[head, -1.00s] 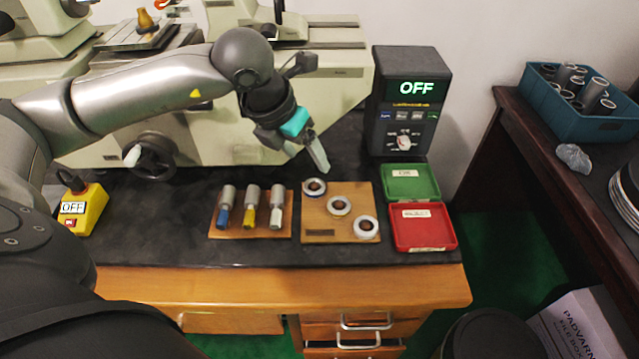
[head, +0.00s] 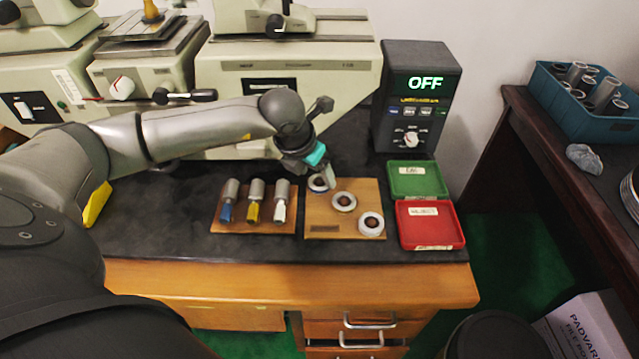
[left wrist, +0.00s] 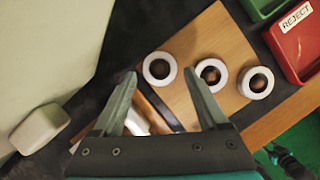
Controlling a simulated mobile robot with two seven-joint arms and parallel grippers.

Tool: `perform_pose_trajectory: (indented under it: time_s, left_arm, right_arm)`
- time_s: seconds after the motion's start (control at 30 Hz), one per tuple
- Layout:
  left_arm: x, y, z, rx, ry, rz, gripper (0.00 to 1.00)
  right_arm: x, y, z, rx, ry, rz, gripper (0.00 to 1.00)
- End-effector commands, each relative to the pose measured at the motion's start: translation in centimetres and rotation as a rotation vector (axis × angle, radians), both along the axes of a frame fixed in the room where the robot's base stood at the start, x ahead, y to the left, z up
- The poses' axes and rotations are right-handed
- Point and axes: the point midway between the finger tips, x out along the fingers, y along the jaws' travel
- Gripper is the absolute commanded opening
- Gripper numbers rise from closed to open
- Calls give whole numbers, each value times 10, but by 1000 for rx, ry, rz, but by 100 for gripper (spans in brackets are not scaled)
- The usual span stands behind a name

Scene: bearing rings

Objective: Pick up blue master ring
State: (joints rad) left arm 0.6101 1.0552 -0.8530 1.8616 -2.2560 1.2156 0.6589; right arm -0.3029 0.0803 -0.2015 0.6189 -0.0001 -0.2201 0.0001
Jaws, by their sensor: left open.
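The blue master ring (head: 315,187) lies at the far left of a wooden board (head: 338,222), with a bluish edge and a dark centre. My left gripper (head: 329,182) is just above it and partly hides it. In the left wrist view the leftmost ring (left wrist: 170,76) appears between the fingertips of my open left gripper (left wrist: 160,77). The fingers do not visibly touch it, and the height gap is hard to judge. Two more rings, the middle one (head: 343,202) and the near right one (head: 370,224), lie on the board.
A smaller board with plug gauges (head: 255,212) lies to the left. A green tray (head: 418,180) and a red reject tray (head: 430,224) lie to the right. A dark display box reading OFF (head: 415,100) and a pale machine (head: 290,68) stand behind.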

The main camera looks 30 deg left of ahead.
Motion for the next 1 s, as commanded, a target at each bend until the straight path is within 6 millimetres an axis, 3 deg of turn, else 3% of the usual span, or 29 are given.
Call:
perform_pose_trajectory:
  time_s: [0.2, 0.47, 1.0]
  left_arm:
    - [9, 0, -22, -1, 1, 1, 76]
    - [9, 0, -23, 0, 0, -1, 76]
    - [9, 0, -23, 0, 0, 0, 16]
  right_arm:
    - [1, 0, -4, -1, -2, 0, 50]
    - [2, 0, -4, 0, -4, -1, 50]
    - [3, -1, -4, -1, -4, -2, 50]
